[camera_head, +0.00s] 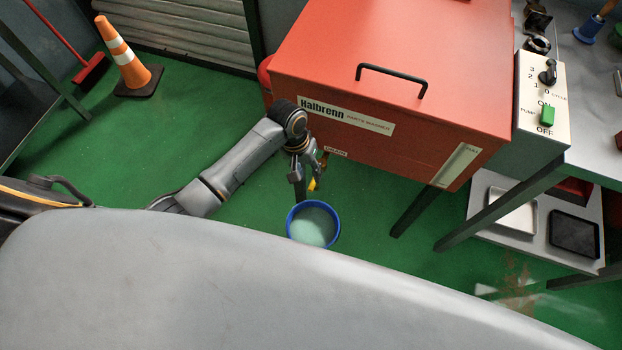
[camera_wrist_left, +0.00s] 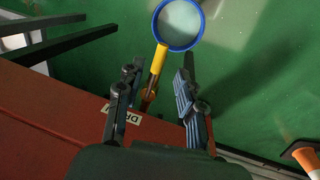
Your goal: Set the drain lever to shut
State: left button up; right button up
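The drain lever has a yellow handle (camera_head: 313,184) that shows low at the front of the red parts washer (camera_head: 400,60), under the drain label (camera_head: 336,152). In the left wrist view the yellow handle (camera_wrist_left: 157,64) runs from a brass-coloured valve (camera_wrist_left: 148,98) out toward the bucket. My left gripper (camera_head: 309,186) is beside the lever, pointing down. In the left wrist view its fingers (camera_wrist_left: 160,75) are spread, with the handle between them and a gap on both sides. The valve is partly hidden in the head view. My right gripper is not in view.
A blue-rimmed bucket (camera_head: 313,204) of pale liquid stands on the green floor below the lever. A control panel (camera_head: 545,100) with switches is at the washer's right. Dark table legs (camera_head: 415,210) stand to the right. An orange cone (camera_head: 122,60) is far left.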

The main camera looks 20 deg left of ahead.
aim_at(312, 183)
pick_arm(q)
jog(key=shift+d+f+b, duration=0.15)
jog(key=shift+d+f, duration=0.1)
jog(key=shift+f, duration=0.85)
jog(key=shift+d+f+b, duration=0.15)
jog(key=shift+d+f, duration=0.05)
jog(key=shift+f, duration=0.85)
jog(key=shift+c, duration=0.2)
grip_shut()
